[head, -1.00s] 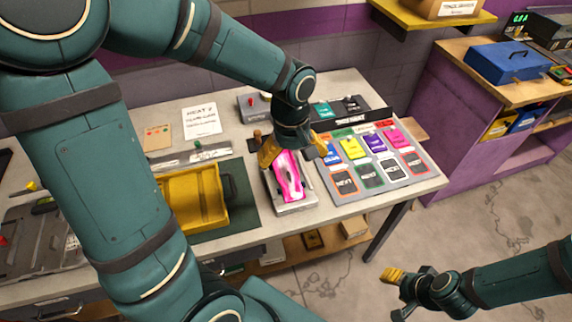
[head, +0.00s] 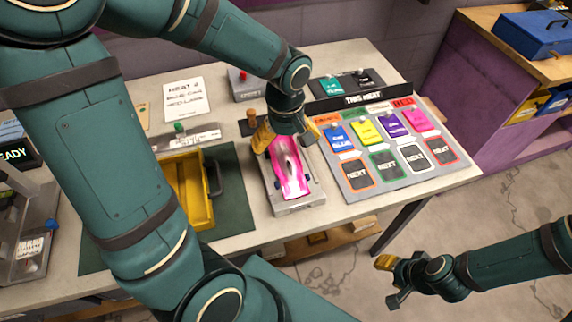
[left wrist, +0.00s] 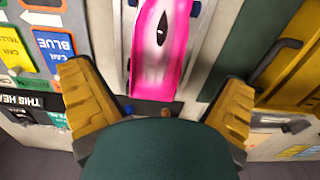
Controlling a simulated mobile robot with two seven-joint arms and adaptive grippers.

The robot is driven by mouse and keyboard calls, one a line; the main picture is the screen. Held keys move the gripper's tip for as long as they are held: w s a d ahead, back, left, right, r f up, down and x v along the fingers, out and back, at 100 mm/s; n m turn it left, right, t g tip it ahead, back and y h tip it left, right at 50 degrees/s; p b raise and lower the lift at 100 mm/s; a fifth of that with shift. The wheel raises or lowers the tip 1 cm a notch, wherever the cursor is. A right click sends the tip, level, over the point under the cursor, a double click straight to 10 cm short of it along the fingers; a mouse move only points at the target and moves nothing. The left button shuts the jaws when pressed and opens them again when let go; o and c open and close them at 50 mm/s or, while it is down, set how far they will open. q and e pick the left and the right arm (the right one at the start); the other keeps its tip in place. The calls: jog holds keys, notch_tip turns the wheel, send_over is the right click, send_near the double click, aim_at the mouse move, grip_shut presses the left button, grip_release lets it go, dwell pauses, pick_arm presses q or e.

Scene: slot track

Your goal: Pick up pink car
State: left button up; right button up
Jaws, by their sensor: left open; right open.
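The pink car (head: 291,178), with a white patch and a dark cockpit, rests on a grey stand (head: 300,205) on the workbench. My left gripper (head: 282,146) is over the car's far end, with its yellow fingers apart. In the left wrist view the car (left wrist: 162,45) lies between and beyond the open yellow fingers (left wrist: 162,105), with gaps on both sides and no contact visible. Part of the car's far end is hidden by the gripper in the head view. My right gripper (head: 390,280) is open and empty, off the bench at the lower right.
A board of coloured car tags (head: 372,200) is right of the car. A yellow tray (head: 190,192) on a green mat (head: 235,205) is to the left. A grey box with a red button (head: 245,88) and a black sign (head: 365,97) stand behind.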

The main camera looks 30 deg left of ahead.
aim_at(286, 156)
pick_arm(q)
jog(key=f+b, duration=0.1)
jog(key=f, duration=0.3)
jog(key=f+b, duration=0.1)
jog(key=f, duration=0.2)
jog(key=shift+w+a+f, duration=0.1)
jog(key=shift+w+f, duration=0.1)
jog(key=shift+f, duration=0.15)
jog(key=c, duration=1.3)
